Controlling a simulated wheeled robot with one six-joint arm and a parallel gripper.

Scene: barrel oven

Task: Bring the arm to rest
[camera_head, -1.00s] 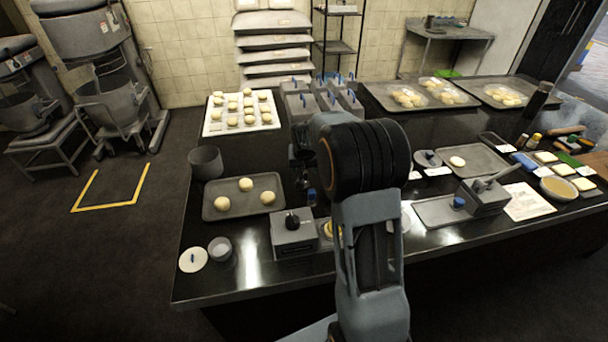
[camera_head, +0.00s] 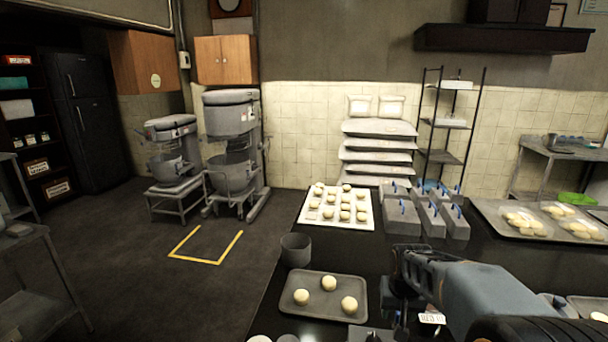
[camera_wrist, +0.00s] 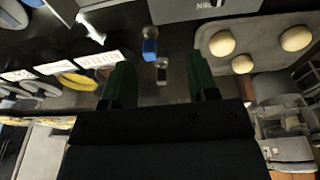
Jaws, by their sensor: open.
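My arm (camera_head: 480,290) reaches in from the lower right of the head view, over the dark worktop. Its wrist end is beside the grey tray (camera_head: 320,312) with three dough balls, on the tray's right. In the wrist view my gripper (camera_wrist: 160,78) is open, its two dark green fingers well apart with nothing gripped. A small blue-and-clear item (camera_wrist: 150,45) shows beyond the gap between the fingers. The tray with dough balls shows at the upper right of the wrist view (camera_wrist: 222,22). The fingertips are hard to make out in the head view.
A white tray of dough balls (camera_head: 322,224), a grey pot (camera_head: 296,250) and grey boxes with blue clips (camera_head: 402,221) stand on the worktop. A larger tray (camera_head: 490,212) lies at right. Mixers (camera_head: 232,150) stand at left. The floor inside the yellow marking is clear.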

